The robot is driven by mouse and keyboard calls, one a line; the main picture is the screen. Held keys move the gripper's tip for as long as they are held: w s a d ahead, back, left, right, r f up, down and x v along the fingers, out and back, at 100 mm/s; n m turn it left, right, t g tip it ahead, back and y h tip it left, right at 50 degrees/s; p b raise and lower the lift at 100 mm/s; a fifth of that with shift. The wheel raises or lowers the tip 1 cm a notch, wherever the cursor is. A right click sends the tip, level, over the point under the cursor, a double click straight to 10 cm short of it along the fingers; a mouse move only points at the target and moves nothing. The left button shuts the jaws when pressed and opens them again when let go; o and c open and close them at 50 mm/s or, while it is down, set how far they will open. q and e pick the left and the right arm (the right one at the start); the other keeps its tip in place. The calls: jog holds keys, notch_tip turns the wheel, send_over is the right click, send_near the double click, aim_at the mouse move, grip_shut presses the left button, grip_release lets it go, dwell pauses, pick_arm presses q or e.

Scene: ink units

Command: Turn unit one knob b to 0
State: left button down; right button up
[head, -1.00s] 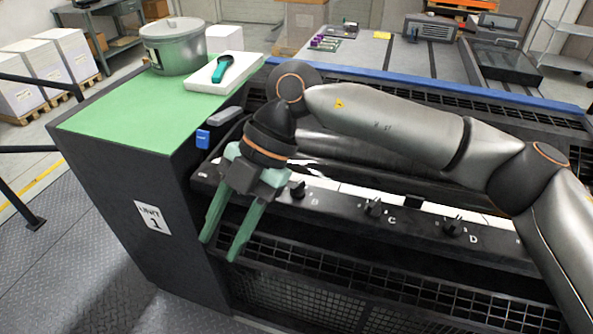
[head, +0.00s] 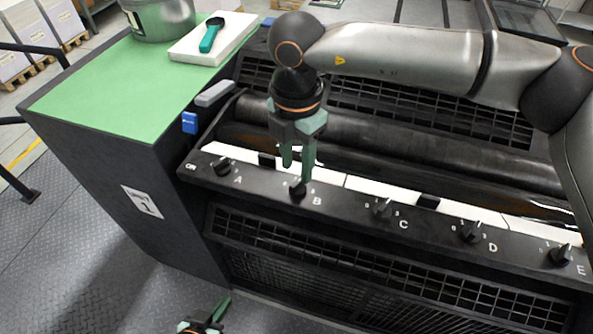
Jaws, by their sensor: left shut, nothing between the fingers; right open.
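Knob B (head: 298,189) is a small black knob on unit one's sloping dark panel, with a white letter B to its right. My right gripper (head: 298,170) has green fingers and points down at knob B, one finger on each side of its upper end. The fingers are open; whether they touch the knob I cannot tell. They partly cover the knob's scale, so its setting cannot be read. My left gripper (head: 222,302) is shut and empty at the bottom edge, low in front of the unit and mostly cut off.
Knobs A (head: 223,166), C (head: 382,208), D (head: 470,232) and E (head: 560,255) share the panel. Dark rollers (head: 400,150) lie behind it. A green-topped cabinet (head: 100,95) labelled unit 1 stands left, carrying a metal pot (head: 162,18) and a white slab (head: 190,52).

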aim_at(296, 182)
jog(key=shift+f, duration=2.05)
jog(key=shift+c, duration=0.3)
grip_shut()
